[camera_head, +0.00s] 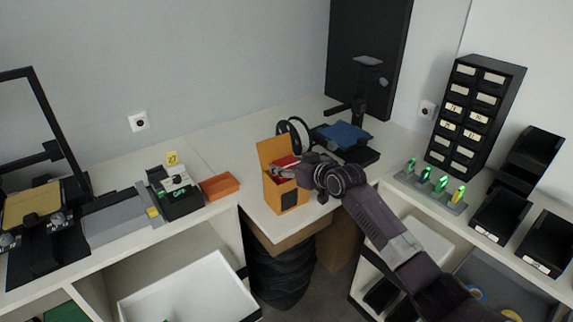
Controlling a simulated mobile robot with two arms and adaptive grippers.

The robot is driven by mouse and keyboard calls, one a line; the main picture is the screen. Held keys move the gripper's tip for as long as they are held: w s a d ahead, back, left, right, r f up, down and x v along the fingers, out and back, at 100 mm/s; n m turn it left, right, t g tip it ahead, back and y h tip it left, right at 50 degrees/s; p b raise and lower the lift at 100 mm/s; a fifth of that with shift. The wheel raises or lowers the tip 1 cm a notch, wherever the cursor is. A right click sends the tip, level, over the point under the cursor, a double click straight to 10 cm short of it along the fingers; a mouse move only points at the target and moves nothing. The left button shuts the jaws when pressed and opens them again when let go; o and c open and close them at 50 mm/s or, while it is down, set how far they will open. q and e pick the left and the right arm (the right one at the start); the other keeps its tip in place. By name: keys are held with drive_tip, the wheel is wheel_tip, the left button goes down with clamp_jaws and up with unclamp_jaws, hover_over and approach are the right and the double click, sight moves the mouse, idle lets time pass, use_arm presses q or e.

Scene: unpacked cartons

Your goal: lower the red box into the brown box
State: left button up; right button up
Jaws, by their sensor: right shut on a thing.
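The brown box (288,198), orange-brown in this light, stands upright on the white corner table with its back flap raised. The red box (285,161) shows only in part at the brown box's open top; my gripper and the front wall hide the rest. My right gripper (284,171) comes in from the right over the opening and is shut on the red box. How deep the red box sits inside is hidden. My left gripper is not in view.
A rack with several green-tipped tools (430,190) stands right. The table's front edge is close.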

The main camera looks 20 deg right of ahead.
drive_tip(key=o, duration=1.3)
wheel_tip(320, 180, up, 11)
drive_tip(key=p, duration=0.9)
